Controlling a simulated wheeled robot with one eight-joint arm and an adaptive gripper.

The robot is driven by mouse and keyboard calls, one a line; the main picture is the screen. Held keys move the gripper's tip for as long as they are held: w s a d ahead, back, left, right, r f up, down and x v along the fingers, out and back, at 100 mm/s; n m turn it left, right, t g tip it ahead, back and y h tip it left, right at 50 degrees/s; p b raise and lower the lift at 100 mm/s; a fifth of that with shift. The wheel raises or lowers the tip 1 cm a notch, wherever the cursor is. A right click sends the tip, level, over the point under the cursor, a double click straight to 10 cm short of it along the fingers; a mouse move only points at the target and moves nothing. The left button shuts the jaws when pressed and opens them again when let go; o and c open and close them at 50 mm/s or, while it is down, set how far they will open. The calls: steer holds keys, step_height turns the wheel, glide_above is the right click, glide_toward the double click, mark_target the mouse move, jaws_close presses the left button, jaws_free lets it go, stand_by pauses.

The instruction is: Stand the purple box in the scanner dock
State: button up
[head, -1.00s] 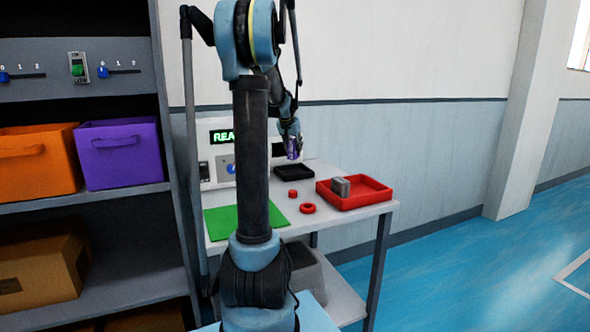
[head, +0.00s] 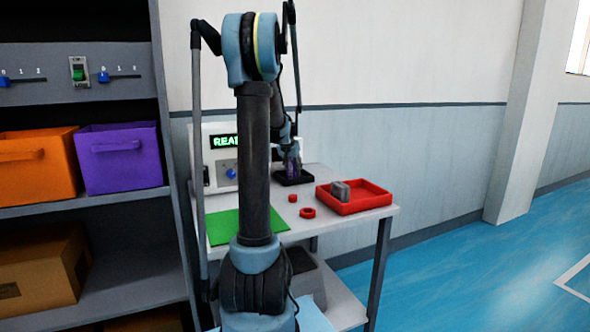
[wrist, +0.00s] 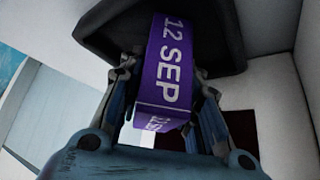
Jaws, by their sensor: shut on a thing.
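The purple box (wrist: 172,60) is printed with "12 SEP" in white and sits between the fingers of my gripper (wrist: 165,72). My gripper (head: 291,157) is shut on it, and the box (head: 292,170) looks roughly upright in the head view. The scanner dock (head: 306,179) is a low black tray at the back of the table. The box is over or inside the dock (wrist: 100,38), whose dark surface lies behind the box's far end in the wrist view. I cannot tell whether the box touches the dock floor.
A white machine (head: 212,178) with a green-lit display stands behind my arm. A red tray (head: 378,200) holding a grey block (head: 340,191) is on the right. Red rings (head: 307,213) and a green mat (head: 222,228) lie in front. Shelves with orange and purple bins (head: 120,160) stand left.

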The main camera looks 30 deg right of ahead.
steer(key=o, duration=1.1)
steer(key=v, duration=1.2)
steer(key=shift+w+r, duration=0.1)
